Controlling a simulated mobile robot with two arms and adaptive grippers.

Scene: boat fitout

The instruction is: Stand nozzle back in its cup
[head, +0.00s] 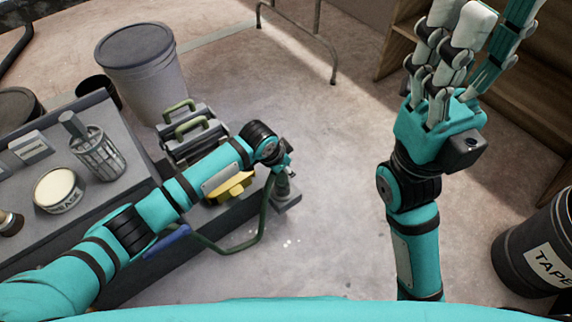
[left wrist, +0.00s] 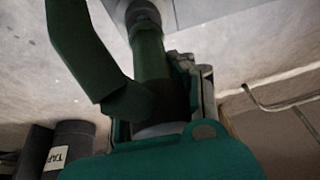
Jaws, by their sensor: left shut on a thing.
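My left gripper (head: 287,162) is at the far right corner of the bench, shut on the nozzle (head: 283,186). The nozzle has a green hose (head: 247,244) curving down and back to the bench's front. In the left wrist view the nozzle's dark green body (left wrist: 149,55) runs between my fingers toward a grey round piece, seemingly the cup (left wrist: 143,13), at the top edge. The nozzle's tip is at or over it; I cannot tell how deep it sits. My right gripper (head: 455,50) is raised at the upper right, empty, with its fingers extended and apart.
A grey bin (head: 140,60) stands behind. A tape drum (head: 540,255) stands right. The middle floor is clear.

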